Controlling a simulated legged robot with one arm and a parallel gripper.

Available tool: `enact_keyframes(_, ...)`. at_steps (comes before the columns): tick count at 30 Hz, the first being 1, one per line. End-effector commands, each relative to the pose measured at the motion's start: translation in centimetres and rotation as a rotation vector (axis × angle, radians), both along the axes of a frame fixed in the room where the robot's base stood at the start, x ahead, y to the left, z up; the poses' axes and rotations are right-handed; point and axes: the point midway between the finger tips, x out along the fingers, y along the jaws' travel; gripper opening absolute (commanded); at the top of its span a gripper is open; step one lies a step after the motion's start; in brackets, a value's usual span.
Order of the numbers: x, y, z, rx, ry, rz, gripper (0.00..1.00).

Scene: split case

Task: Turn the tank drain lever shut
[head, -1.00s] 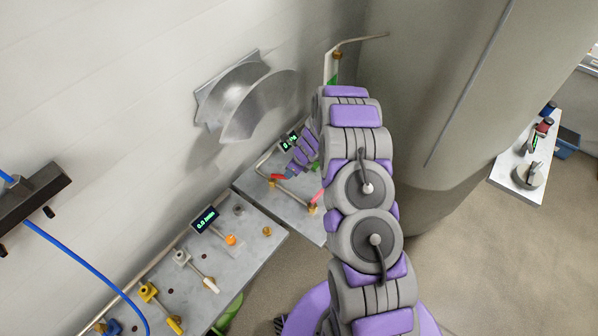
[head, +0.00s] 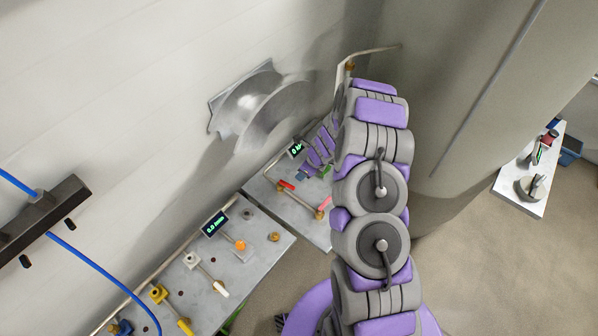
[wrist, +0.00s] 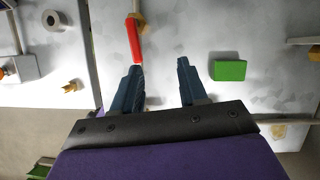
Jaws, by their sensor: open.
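A lever with a red handle (head: 287,186) lies on the far grey panel (head: 262,188) by the wall; I cannot tell whether it is the tank drain lever. A second red-pink handle (head: 325,203) shows on the same panel. My gripper (head: 302,176) is over this panel, close to the first red handle. In the wrist view my gripper (wrist: 158,66) is open, with nothing between its dark blue fingers. A red handle (wrist: 134,40) on a brass fitting points toward the left fingertip; contact cannot be told. A green block (wrist: 229,70) is right of the fingers.
A nearer panel (head: 262,262) carries orange, white and yellow levers and a small display (head: 214,223). A large grey tank (head: 450,110) stands to the right. A metal duct-like piece (head: 260,108) is on the wall. Another panel (head: 508,185) is at far right; open floor lies between.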

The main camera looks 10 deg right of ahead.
Motion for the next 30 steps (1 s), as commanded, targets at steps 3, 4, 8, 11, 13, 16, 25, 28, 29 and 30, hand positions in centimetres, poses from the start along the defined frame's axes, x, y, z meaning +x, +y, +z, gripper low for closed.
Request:
enact_keyframes(3,-0.2,0.1,1.0,-0.003,0.000,0.001,0.43)
enact_keyframes(4,-0.2,0.1,1.2,-0.004,-0.001,0.002,0.43)
enact_keyframes(8,-0.3,0.1,2.0,-0.007,-0.001,0.002,0.43)
enact_keyframes(11,-0.4,-0.2,2.5,-0.006,-0.001,0.001,0.43)
enact_keyframes(13,-0.5,-0.6,2.9,-0.004,-0.001,0.001,0.43)
enact_keyframes(16,-0.6,-1.0,3.5,-0.001,-0.001,0.001,0.43)
enact_keyframes(25,-1.0,-1.7,5.3,0.000,-0.002,0.001,0.43)
enact_keyframes(28,-1.1,-1.8,5.8,-0.003,-0.001,0.001,0.43)
enact_keyframes(29,-1.2,-1.8,6.0,-0.003,-0.002,0.001,0.43)
enact_keyframes(30,-1.2,-1.8,6.3,-0.004,-0.001,0.002,0.43)
